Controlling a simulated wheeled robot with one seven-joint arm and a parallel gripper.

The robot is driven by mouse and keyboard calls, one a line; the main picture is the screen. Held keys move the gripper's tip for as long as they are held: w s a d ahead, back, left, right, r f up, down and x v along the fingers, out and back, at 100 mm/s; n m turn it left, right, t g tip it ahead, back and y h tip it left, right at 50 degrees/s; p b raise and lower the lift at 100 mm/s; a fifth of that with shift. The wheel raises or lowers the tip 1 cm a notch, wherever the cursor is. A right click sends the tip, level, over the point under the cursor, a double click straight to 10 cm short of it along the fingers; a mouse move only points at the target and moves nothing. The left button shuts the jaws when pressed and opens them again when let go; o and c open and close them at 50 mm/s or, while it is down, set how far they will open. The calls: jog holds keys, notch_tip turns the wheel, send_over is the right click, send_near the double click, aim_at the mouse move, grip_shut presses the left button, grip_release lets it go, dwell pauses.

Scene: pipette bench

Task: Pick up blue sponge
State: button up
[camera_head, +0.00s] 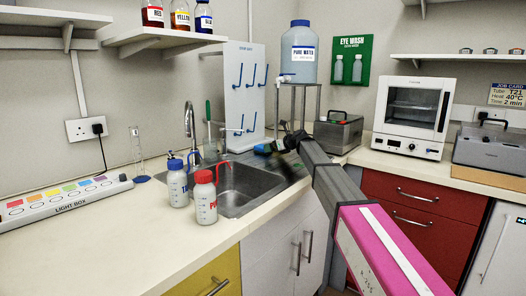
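My gripper (268,147) is small and dark in the head view, above the right back side of the steel sink (229,192). My arm reaches to it from the lower right. A small blue-green patch (259,149) shows at the fingertips; it may be the blue sponge, but it is too small and partly covered to be sure. I cannot tell whether the fingers are open or shut, or whether they touch it.
A blue-capped bottle (178,184) and a red-capped bottle (205,197) stand at the sink's left front edge. The tap (190,122) and peg rack (243,90) stand behind. A water tank (299,52) sits on a stand. The left counter front is clear.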

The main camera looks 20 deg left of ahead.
jog(key=x, duration=0.4)
jog(key=shift+a+f, duration=0.1)
jog(key=shift+a, duration=0.3)
jog(key=c, duration=1)
